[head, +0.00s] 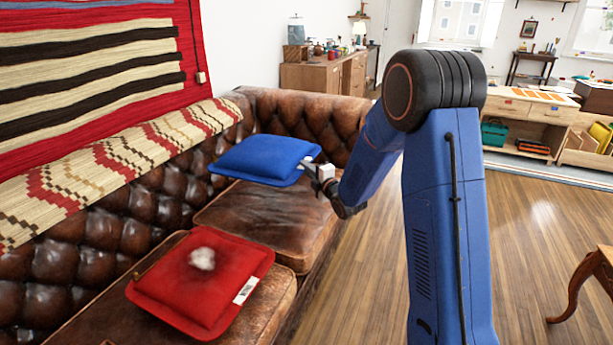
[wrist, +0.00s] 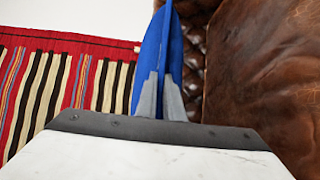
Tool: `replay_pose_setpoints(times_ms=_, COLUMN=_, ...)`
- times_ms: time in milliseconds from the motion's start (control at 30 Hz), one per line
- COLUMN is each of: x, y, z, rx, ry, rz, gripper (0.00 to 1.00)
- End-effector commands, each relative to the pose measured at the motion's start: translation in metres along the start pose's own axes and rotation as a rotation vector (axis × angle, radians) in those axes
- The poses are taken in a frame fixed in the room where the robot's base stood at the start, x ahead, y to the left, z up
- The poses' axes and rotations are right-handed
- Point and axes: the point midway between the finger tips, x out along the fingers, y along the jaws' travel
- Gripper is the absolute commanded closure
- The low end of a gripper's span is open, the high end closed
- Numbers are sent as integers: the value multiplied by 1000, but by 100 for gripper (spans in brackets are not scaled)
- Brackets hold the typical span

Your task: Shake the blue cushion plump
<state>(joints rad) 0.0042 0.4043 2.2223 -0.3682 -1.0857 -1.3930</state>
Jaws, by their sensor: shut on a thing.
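The blue cushion (head: 262,157) is held in the air above the far part of the brown leather sofa, lying roughly flat in the head view. My gripper (head: 316,172) is shut on its right edge. In the wrist view the blue cushion (wrist: 150,62) shows edge-on, pinched between the two grey fingertips (wrist: 161,98). The cushion's underside is mostly hidden, and I cannot tell whether it touches the sofa back.
The sofa (head: 265,215) has a tufted back with a patterned blanket (head: 110,165) over it. A red cushion (head: 180,290) with a white tuft lies on the near seat. A striped hanging (head: 90,70) covers the wall. Wooden floor (head: 535,230) is open at right.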

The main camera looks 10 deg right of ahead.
Motion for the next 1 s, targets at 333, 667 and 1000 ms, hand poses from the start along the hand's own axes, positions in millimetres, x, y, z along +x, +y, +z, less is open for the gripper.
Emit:
replay_pose_setpoints(times_ms=333, x=0, y=20, z=0, rx=2, ry=0, rz=-1, gripper=100)
replay_pose_setpoints(times_ms=667, x=0, y=-36, z=0, rx=1, ry=0, rz=0, gripper=100)
replay_pose_setpoints(times_ms=1000, x=0, y=-40, z=0, rx=0, ry=0, rz=2, gripper=100)
